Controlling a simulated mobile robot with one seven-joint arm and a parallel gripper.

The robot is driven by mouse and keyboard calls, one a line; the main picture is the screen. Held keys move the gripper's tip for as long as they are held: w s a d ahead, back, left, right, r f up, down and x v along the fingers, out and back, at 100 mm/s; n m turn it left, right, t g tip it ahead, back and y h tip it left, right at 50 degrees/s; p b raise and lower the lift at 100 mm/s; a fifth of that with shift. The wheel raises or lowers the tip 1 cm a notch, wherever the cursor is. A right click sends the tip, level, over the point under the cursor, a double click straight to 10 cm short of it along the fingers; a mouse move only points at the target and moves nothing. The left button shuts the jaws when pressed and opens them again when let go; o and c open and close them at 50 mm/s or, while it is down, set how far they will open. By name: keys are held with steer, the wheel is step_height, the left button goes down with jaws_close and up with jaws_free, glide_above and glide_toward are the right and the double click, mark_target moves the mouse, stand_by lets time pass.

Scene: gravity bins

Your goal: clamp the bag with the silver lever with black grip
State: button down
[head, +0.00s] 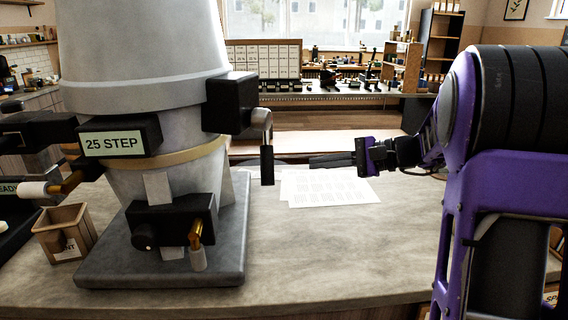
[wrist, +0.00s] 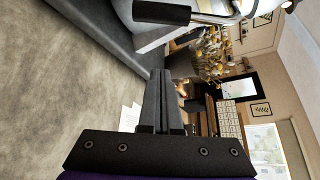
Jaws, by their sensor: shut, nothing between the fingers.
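The silver lever (head: 262,121) comes out of a black housing on the right side of the large pale grey hopper (head: 150,50). Its black grip (head: 267,165) hangs straight down. In the wrist view the black grip (wrist: 162,12) shows at the top, with the silver part (wrist: 213,19) beside it. My gripper (head: 314,162) is shut and empty, pointing left, to the right of the grip and apart from it. Its closed fingers also show in the wrist view (wrist: 161,82). I cannot tell a bag apart from the pale tapered body with a tan band (head: 150,158).
A brass lever with a white grip (head: 196,240) is low on the front; another (head: 50,187) is at left. The hopper stands on a dark grey base (head: 170,274). A small wooden box (head: 65,233) is left of it. Printed sheets (head: 325,189) lie on the otherwise clear counter right.

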mark_target(272, 162)
steer(key=a, duration=0.9)
steer(key=shift+w+f, duration=0.25)
steer(key=shift+w, duration=0.05)
steer(key=shift+a+r, duration=0.1)
steer(key=s+r+m+g+p, duration=0.1)
steer(key=s+r+p, duration=0.1)
steer(key=p, duration=0.3)
steer(key=shift+s+m+h, duration=0.15)
steer(key=shift+m+h, duration=0.15)
steer(key=shift+s+r+p, duration=0.2)
steer(key=shift+p, duration=0.35)
steer(key=shift+s+r+g, duration=0.25)
steer(key=shift+s+g, duration=0.05)
steer(key=shift+s, duration=0.25)
